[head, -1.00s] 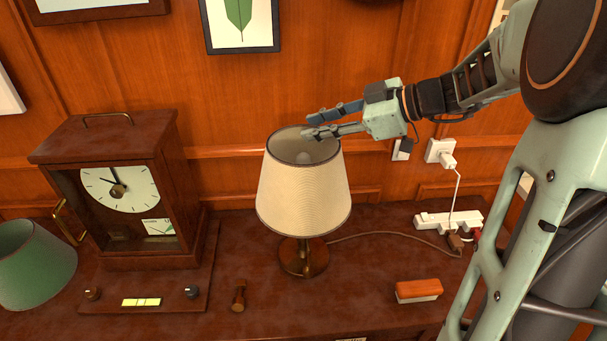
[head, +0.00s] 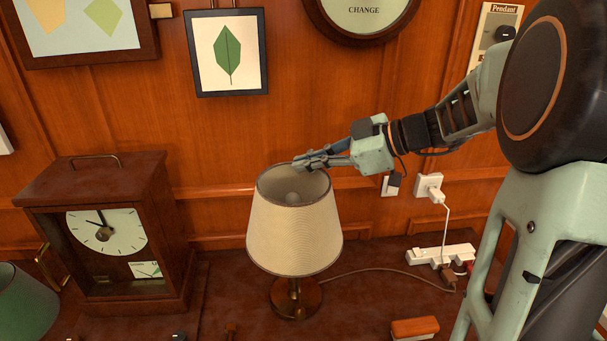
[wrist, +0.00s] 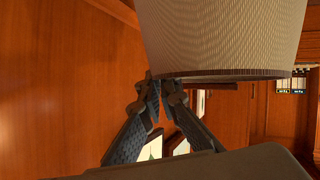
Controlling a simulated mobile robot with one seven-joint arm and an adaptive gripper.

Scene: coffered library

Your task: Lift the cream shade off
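The cream shade (head: 295,230) sits upright on the lamp, whose round brown base (head: 297,300) stands on the dark wooden top. A pale bulb (head: 292,198) shows inside the shade's open top. My gripper (head: 298,164) reaches in from the right at the back of the shade's top rim. Its fingers are drawn together there. In the wrist view the fingertips (wrist: 161,84) are close together at the left end of the shade's dark-edged rim (wrist: 225,75) and look shut on it. The exact contact is partly hidden.
A wooden clock (head: 105,235) stands left of the lamp, with a green shade (head: 25,305) at the far left. A power strip (head: 440,257) and an orange-topped block (head: 415,328) lie to the right. The lamp's cord (head: 380,272) runs right. The panelled wall is close behind.

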